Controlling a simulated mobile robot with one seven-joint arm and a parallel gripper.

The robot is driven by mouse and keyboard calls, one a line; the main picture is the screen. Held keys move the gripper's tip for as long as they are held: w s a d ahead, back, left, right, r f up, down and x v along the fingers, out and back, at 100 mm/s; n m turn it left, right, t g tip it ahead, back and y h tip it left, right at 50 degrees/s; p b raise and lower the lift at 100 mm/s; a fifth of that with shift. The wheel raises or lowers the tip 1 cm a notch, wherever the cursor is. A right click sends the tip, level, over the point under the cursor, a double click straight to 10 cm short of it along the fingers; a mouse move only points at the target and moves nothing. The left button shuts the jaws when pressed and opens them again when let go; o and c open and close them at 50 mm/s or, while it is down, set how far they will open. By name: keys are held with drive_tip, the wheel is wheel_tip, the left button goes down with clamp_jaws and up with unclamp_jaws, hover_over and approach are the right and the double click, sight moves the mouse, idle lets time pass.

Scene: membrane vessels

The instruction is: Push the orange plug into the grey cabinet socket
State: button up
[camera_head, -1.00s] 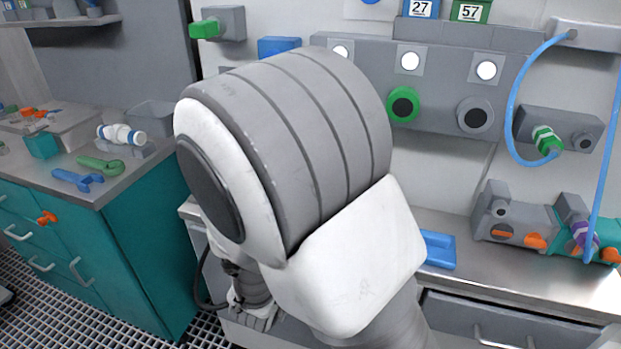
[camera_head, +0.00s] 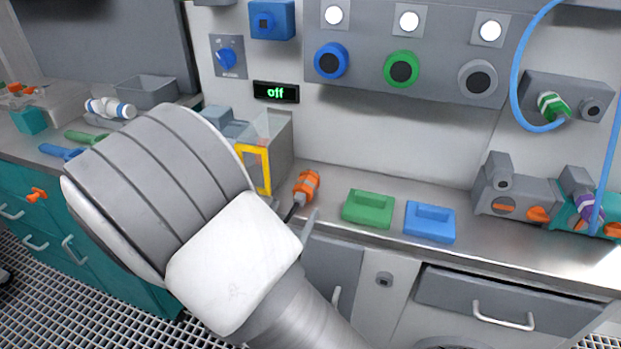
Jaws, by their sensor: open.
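The orange plug (camera_head: 307,186) is on the steel counter just right of the yellow-framed box, tilted, with a grey and dark part at its lower left. A small grey socket (camera_head: 384,279) is on the grey cabinet front below the counter edge. My gripper (camera_head: 301,217) is mostly hidden behind my white and grey arm. Only a thin grey piece, seemingly a finger, shows just below the plug. The gripper is open. I cannot tell whether it touches the plug.
A green block (camera_head: 368,209) and a blue block (camera_head: 430,222) are on the counter right of the plug. A yellow-framed box (camera_head: 256,168) is at its left. Grey fixtures (camera_head: 514,190) stand farther right. Drawer handles (camera_head: 503,315) stick out below.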

sight(305, 189)
drive_tip(key=shift+x, duration=4.2)
drive_tip(key=shift+c, duration=0.3)
clamp_jaws()
drive_tip(key=shift+b+v, duration=0.35)
drive_tip(key=shift+v, duration=2.8)
drive_tip(key=shift+f, duration=0.25)
drive_tip(key=shift+r, duration=0.1)
